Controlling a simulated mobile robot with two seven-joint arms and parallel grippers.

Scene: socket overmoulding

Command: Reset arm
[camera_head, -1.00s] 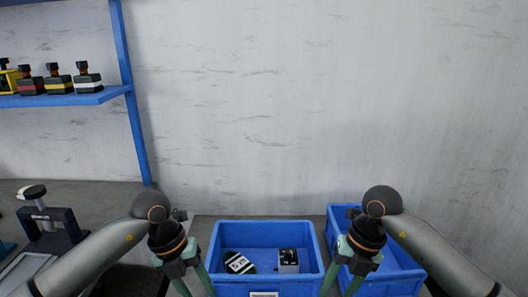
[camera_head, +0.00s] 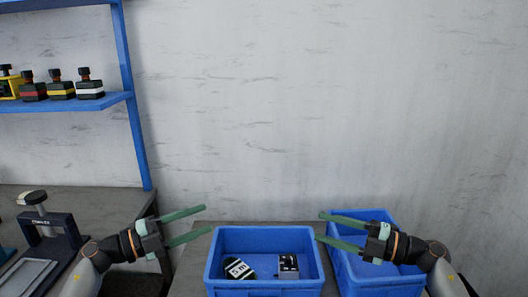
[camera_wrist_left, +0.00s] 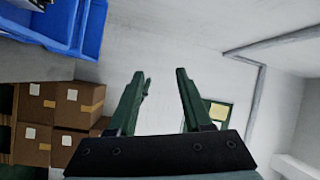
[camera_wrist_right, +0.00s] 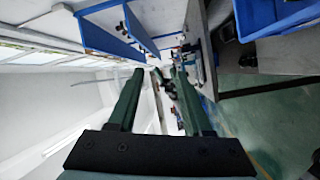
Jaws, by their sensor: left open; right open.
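My left gripper (camera_head: 205,220) is open and empty. Its green fingers point right, left of the middle blue bin, and they show apart in the left wrist view (camera_wrist_left: 165,75). My right gripper (camera_head: 320,227) is open and empty. Its fingers point left, in front of the right blue bin in the head view, and they show apart in the right wrist view (camera_wrist_right: 158,72). Neither gripper touches an object that I can see.
The middle blue bin (camera_head: 265,284) holds a black-and-white part (camera_head: 238,268) and a small dark box-like part (camera_head: 288,265). The right blue bin (camera_head: 385,283) stands beside it. A press-like device (camera_head: 50,225) stands at left. A blue shelf (camera_head: 70,104) carries several dark blocks.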

